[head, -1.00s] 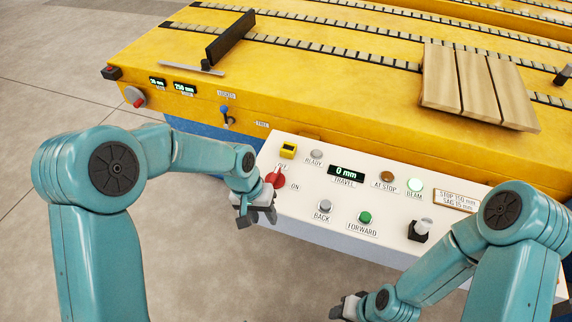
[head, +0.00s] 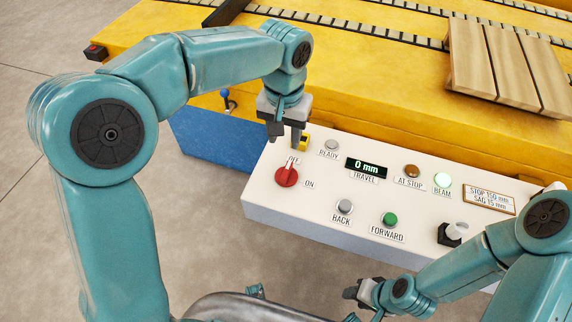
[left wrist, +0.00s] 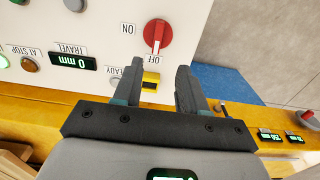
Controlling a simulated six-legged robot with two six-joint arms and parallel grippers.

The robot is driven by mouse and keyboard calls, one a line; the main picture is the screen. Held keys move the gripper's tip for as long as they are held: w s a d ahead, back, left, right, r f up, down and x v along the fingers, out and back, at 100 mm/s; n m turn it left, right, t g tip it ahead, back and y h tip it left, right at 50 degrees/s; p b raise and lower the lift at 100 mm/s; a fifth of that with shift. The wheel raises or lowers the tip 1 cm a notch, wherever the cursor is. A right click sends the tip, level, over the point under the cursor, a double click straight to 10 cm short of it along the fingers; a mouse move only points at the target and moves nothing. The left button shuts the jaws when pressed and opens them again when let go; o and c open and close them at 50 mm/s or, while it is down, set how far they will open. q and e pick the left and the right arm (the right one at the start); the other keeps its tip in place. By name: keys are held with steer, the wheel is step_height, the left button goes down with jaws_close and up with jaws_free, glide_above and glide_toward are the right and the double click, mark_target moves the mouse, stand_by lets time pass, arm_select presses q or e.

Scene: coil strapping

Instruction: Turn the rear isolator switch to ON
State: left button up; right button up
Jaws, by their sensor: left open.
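The red rotary switch (head: 286,176) sits on the left end of the white control panel (head: 262,192), between its OFF and ON labels. Its pale mark points up to OFF. In the left wrist view the red switch (left wrist: 157,36) lies just beyond the fingertips, beside its OFF label. My left gripper (head: 286,133) is open and points down above the panel's rear left corner, behind the switch and apart from it. In the left wrist view a small yellow block (left wrist: 150,82) shows between the open fingers (left wrist: 159,75). My right gripper (head: 362,292) hangs low before the panel; its jaws are unclear.
The panel also carries a grey BACK button (head: 344,206), a green FORWARD button (head: 390,219) and a black-based selector (head: 453,234). The yellow machine bed (head: 400,85) stands behind, with wooden slats (head: 495,60) on it. A blue lever (head: 225,97) is left of my left gripper.

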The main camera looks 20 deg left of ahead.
mark_target(287, 169)
arm_select(q)
steer(key=f, duration=0.4)
steer(key=f+b, duration=0.1)
steer(key=f, duration=0.3)
steer(key=f+b, duration=0.1)
steer(key=f, duration=0.3)
steer(key=shift+w+d+f, duration=0.1)
steer(key=shift+w+d, duration=0.1)
steer(key=shift+d, duration=0.05)
steer(key=shift+s+f, duration=0.1)
steer(key=shift+f, duration=0.05)
jaws_close()
